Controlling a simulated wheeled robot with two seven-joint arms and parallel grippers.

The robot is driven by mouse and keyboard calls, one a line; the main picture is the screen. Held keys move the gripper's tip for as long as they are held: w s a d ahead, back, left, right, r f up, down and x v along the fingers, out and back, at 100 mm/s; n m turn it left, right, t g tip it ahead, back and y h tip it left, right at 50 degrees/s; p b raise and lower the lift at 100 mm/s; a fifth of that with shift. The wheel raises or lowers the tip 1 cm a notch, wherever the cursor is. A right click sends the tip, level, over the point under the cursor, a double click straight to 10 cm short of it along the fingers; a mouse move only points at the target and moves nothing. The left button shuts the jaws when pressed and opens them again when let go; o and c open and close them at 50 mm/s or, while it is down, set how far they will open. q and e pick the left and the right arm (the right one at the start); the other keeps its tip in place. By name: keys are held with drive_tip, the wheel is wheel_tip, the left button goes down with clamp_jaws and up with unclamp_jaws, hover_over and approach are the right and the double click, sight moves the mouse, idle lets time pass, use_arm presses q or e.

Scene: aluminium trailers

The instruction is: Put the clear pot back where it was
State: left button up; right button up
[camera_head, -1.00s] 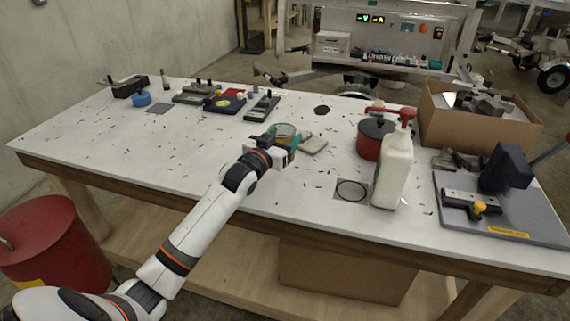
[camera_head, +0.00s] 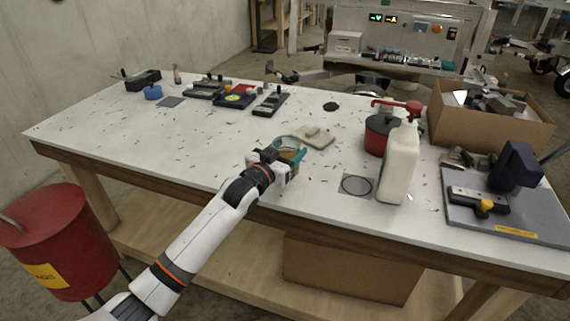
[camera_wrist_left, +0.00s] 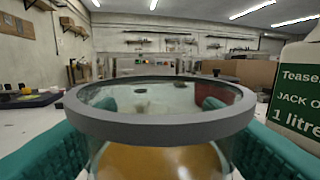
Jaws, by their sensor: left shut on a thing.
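The clear pot (camera_head: 291,147) has a grey rim and something amber inside. My left gripper (camera_head: 288,160), with teal fingers, is shut on it near the middle of the bench's front half. In the left wrist view the pot (camera_wrist_left: 160,128) stands upright between the teal fingers, its rim filling the middle. Whether its base touches the bench is hidden. A grey square with a black ring outline (camera_head: 357,186) lies bare on the bench to the right of the pot, near the front edge. My right gripper is not in view.
A white bottle (camera_head: 398,165) with a red pump stands just right of the ringed square, before a red pot (camera_head: 377,137). Tan pads (camera_head: 314,137) lie behind my gripper. A plain grey square (camera_head: 171,101) lies far left.

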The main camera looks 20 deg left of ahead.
use_arm(q)
drive_tip(key=shift+f, duration=1.8)
drive_tip(key=o, duration=1.1)
drive_tip(key=shift+f, duration=0.15)
drive_tip(key=shift+o, duration=0.2)
drive_tip(key=shift+s, duration=0.2)
drive_tip(key=v, duration=1.1)
drive_tip(key=shift+s, duration=0.35)
drive_tip(key=shift+a, duration=0.15)
